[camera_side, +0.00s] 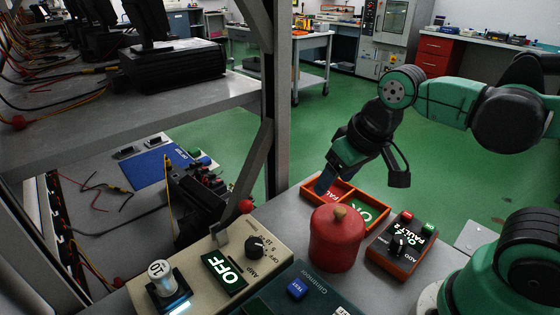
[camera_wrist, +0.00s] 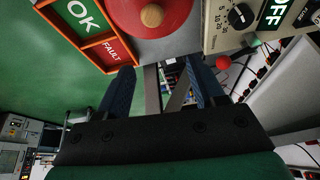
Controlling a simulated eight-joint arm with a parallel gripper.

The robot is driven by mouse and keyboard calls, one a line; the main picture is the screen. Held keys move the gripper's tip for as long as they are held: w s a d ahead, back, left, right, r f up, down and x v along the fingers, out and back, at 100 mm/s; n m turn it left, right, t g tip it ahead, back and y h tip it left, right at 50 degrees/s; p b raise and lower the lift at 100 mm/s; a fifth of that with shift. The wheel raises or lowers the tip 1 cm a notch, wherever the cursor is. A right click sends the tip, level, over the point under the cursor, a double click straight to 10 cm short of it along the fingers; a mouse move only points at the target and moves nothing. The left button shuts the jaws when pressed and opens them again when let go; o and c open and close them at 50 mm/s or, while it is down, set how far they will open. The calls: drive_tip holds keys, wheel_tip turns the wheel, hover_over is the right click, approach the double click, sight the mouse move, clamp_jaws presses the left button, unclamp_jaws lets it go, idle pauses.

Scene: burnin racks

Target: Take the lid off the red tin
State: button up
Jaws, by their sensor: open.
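The red tin (camera_side: 336,245) stands upright on the grey bench, with its red lid on and a tan wooden knob (camera_side: 340,212) on top. In the wrist view the tin's round red lid (camera_wrist: 178,22) shows at the top edge, partly cut off, with the knob (camera_wrist: 152,15) near its middle. My gripper (camera_side: 324,184) is open and empty, above and behind the tin in the side view, over the tray. In the wrist view my gripper's two dark blue fingers (camera_wrist: 163,82) are spread apart below the lid, touching nothing that I can see.
An orange OK/FAULT tray (camera_side: 308,194) lies behind the tin. A dark control box with an orange rim (camera_side: 403,247) is to its right. A cream panel with an OFF display (camera_side: 222,272) is at left, and a dark TEST panel (camera_side: 318,296) is in front. A rack post (camera_side: 276,90) rises at left.

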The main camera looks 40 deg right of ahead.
sight(341, 210)
drive_tip(key=g, duration=0.1)
drive_tip(key=s+g, duration=0.1)
drive_tip(key=s+m+g, duration=0.1)
drive_tip(key=shift+s+a+r, duration=0.15)
drive_tip(key=shift+a+r, duration=0.1)
drive_tip(key=shift+r, duration=0.15)
drive_tip(key=shift+w+d+f, duration=0.1)
drive_tip(key=shift+w+f, duration=0.05)
drive_tip(key=shift+f, duration=1.2)
drive_tip(key=shift+w+f, duration=0.1)
drive_tip(key=shift+f, duration=1.25)
clamp_jaws()
